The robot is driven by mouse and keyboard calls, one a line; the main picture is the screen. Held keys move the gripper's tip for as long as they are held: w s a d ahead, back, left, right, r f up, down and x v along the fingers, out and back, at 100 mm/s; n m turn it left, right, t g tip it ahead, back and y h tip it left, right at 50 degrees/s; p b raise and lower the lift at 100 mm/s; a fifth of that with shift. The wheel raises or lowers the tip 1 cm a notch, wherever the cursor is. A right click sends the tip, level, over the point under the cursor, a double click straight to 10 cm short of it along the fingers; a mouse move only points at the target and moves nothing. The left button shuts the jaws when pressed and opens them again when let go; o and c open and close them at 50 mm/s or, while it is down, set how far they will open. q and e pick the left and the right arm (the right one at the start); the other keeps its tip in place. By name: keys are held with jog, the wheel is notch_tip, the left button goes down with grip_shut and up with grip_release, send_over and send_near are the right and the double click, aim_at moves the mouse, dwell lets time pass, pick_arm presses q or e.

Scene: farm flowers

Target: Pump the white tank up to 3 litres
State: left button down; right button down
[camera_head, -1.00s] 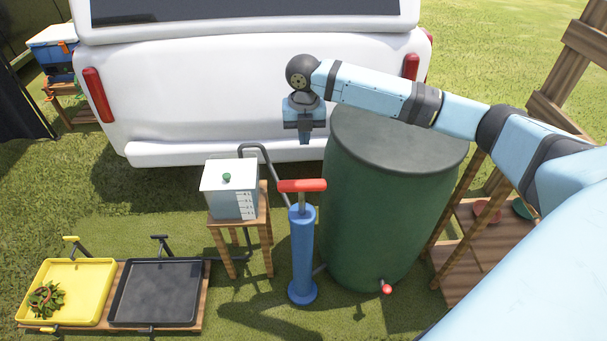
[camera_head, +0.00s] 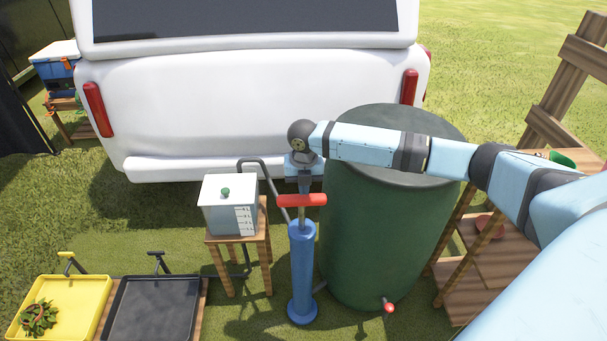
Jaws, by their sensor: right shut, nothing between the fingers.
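The white tank (camera_head: 230,206) stands on a small wooden stool, with a green knob on its lid and a litre scale on its front. The liquid level in it is too unclear to read. The blue pump (camera_head: 302,272) stands upright on the grass to the right of the stool. Its red handle (camera_head: 301,200) is raised a little above the cylinder on a short rod. My right gripper (camera_head: 304,188) points down right at the handle, shut and empty; the handle partly hides its tips, and I cannot tell whether they touch. My left gripper is out of view.
A dark green barrel (camera_head: 380,235) with a red tap stands close to the right of the pump, under my right arm. A white vehicle (camera_head: 250,105) is behind. Yellow (camera_head: 65,312) and black (camera_head: 150,308) trays lie at the lower left. A dark hose runs behind the stool.

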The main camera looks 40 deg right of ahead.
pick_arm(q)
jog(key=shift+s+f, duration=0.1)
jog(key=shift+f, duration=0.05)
pick_arm(e)
jog(key=shift+f, duration=0.8)
jog(key=shift+f, duration=0.1)
notch_tip(320, 180, down, 9)
jog(key=shift+r+b, duration=0.2)
jog(key=shift+b, duration=0.35)
jog(key=shift+f, duration=0.35)
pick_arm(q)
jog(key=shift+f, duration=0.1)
pick_arm(e)
jog(key=shift+s, duration=0.15)
jog(key=shift+f, duration=0.1)
